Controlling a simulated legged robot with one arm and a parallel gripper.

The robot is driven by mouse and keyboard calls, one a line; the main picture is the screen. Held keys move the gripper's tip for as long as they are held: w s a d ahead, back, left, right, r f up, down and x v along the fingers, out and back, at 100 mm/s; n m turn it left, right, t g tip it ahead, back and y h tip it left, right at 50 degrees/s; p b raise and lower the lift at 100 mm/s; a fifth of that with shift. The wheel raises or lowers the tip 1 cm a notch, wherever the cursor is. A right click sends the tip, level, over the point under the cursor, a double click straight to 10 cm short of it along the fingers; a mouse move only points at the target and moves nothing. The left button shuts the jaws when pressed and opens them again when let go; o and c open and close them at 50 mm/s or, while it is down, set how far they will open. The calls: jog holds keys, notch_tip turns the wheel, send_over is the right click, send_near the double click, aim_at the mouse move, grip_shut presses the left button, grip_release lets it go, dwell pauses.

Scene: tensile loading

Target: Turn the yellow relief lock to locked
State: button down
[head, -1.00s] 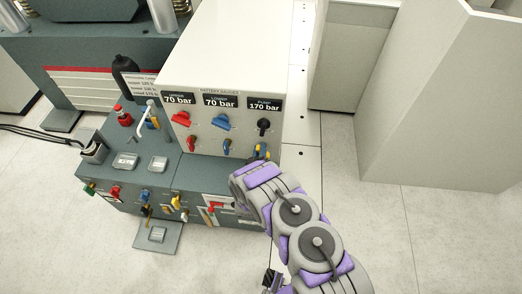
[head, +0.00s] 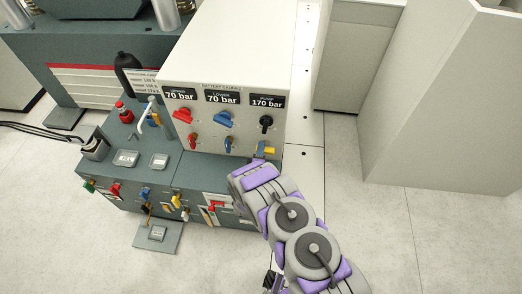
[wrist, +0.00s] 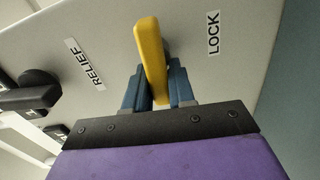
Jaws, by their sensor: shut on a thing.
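The yellow relief lock (wrist: 152,55) is a lever on the pale panel between a RELIEF label (wrist: 85,64) on the left and a LOCK label (wrist: 213,33) on the right. In the wrist view my gripper (wrist: 157,82) has its blue fingers on either side of the lever and is shut on it. The lever's far end sticks out past the fingertips. In the head view the yellow lever (head: 270,150) shows low on the right of the white cabinet front, with my gripper (head: 259,151) at it. Its pivot is hard to make out.
The white cabinet front also carries a black pump knob (head: 265,122), blue handles (head: 223,119) and red handles (head: 185,115) close to my gripper. A grey-green console (head: 200,172) with several coloured levers lies below left.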

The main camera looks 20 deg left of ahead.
jog(key=shift+s+a+f+n, duration=0.15)
jog(key=shift+s+f+n, duration=0.1)
jog(key=shift+n, duration=0.35)
jog(key=c, duration=1.4)
grip_release()
jog(key=o, duration=0.4)
jog(key=shift+w+a, duration=0.1)
jog(key=shift+a, duration=0.05)
jog(key=shift+c, duration=0.2)
jog(key=shift+s+d+r, duration=0.1)
jog(key=shift+s+d, duration=0.15)
jog(key=shift+s, duration=0.1)
jog(key=p+v, duration=0.4)
jog(key=v, duration=1.2)
jog(key=shift+s+p, duration=0.25)
jog(key=shift+p, duration=0.15)
